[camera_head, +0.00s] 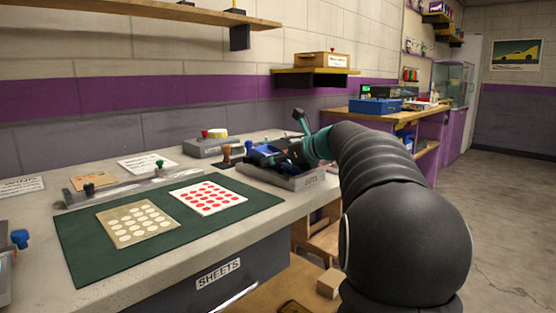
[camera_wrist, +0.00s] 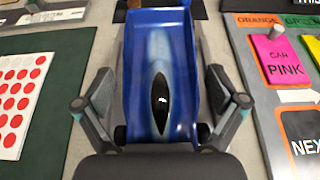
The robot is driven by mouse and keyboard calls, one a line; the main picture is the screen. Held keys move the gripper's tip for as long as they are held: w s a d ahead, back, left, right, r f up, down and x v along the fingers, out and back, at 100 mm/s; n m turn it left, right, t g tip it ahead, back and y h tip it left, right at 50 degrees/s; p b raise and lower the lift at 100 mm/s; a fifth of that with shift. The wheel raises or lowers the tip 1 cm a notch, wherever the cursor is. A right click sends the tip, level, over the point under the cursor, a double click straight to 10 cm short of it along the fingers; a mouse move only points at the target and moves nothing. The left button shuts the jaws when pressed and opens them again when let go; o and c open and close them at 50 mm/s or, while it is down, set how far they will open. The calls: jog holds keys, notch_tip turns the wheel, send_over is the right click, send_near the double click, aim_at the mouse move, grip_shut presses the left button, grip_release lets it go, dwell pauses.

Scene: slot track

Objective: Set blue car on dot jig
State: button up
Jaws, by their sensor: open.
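The blue car (camera_wrist: 135,60) fills the middle of the wrist view, long and narrow with a dark oval cockpit and black wheels. My gripper (camera_wrist: 158,76) is open, with one finger on each side of the car and a visible gap on both sides. In the head view my gripper (camera_head: 288,154) is over the far right part of the bench, and it partly hides what is below. I cannot tell for sure which fixture is the dot jig; a long grey fixture with knobs (camera_head: 130,186) lies along the back of the green mat.
The green mat (camera_head: 85,245) holds a tan sheet with pale dots (camera_head: 138,224) and a white sheet with red dots (camera_head: 208,198). A grey labelled tray (camera_head: 285,181) is at the bench's right end. Beside the car, a board (camera_wrist: 255,90) carries coloured tags.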

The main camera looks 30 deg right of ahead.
jog(key=shift+r, duration=0.3)
jog(key=v, duration=1.2)
jog(key=shift+r+p, duration=0.25)
jog(key=shift+p, duration=0.05)
